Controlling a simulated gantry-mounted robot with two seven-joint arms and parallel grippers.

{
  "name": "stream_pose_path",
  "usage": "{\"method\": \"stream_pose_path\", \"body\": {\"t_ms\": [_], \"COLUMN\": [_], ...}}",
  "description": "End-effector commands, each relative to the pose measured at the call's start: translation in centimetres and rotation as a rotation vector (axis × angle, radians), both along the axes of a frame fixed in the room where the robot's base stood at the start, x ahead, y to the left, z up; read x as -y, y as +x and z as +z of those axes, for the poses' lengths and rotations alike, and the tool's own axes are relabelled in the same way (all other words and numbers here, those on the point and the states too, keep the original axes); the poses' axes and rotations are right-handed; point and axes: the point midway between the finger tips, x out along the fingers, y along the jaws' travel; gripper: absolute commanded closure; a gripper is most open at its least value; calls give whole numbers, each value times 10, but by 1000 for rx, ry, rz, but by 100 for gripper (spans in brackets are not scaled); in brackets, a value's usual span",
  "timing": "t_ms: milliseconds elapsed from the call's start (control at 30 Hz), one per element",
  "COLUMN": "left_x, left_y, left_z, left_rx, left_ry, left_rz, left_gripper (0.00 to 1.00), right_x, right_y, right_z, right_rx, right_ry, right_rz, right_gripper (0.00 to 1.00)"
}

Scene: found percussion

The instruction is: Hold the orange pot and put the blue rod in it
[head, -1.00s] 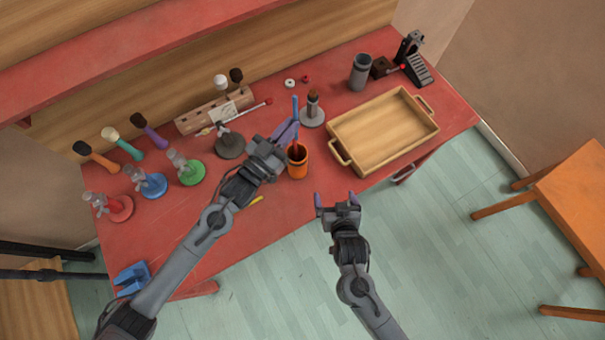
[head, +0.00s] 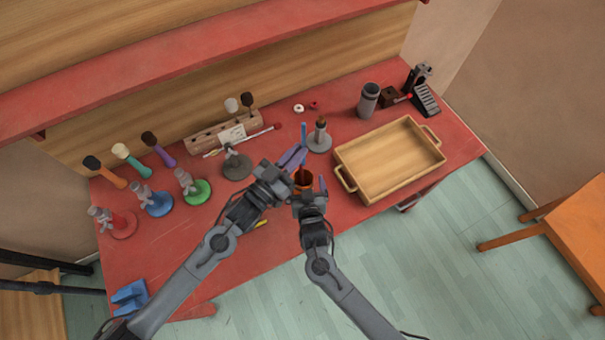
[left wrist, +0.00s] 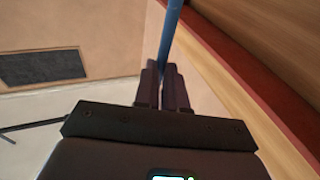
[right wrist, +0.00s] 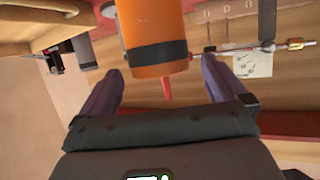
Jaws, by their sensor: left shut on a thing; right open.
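The blue rod (head: 303,133) stands up from my left gripper (head: 294,157), whose purple fingers are shut on it. The rod (left wrist: 171,32) also rises between the fingers (left wrist: 161,70) in the left wrist view. Its lower end is hidden. The orange pot (head: 304,179) stands on the red table just in front of the left fingers, partly covered by my right gripper (head: 309,184). In the right wrist view the pot (right wrist: 152,25), with a dark band, lies between and just beyond the open right fingers (right wrist: 163,64). A red stick (right wrist: 167,88) projects from its mouth.
A wooden tray (head: 341,152) stands to the right, with a grey cup (head: 368,98) behind it. A grey-based stand (head: 319,142) is close behind the pot. Coloured clamp stands and a wooden block (head: 205,140) occupy the left and back.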

Motion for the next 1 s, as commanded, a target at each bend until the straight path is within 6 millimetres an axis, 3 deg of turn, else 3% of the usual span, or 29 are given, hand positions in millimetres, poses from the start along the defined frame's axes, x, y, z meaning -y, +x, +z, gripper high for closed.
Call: {"method": "stream_pose_path", "body": {"t_ms": [100,300,833,1000], "left_x": [0,0,0,0], "left_y": [0,0,0,0], "left_z": [0,0,0,0], "left_rx": [0,0,0,0], "left_ry": [0,0,0,0], "left_rz": [0,0,0,0], "left_gripper": [100,100,100,100], "right_x": [-2,-5,-7,-7], "right_y": [19,37,47,47], "right_z": [-7,-16,-20,-20], "right_rx": [0,-1,-1,-1], "right_ry": [-2,-2,0,0], "right_rz": [0,0,0,0], "right_gripper": [2,2,2,28]}}
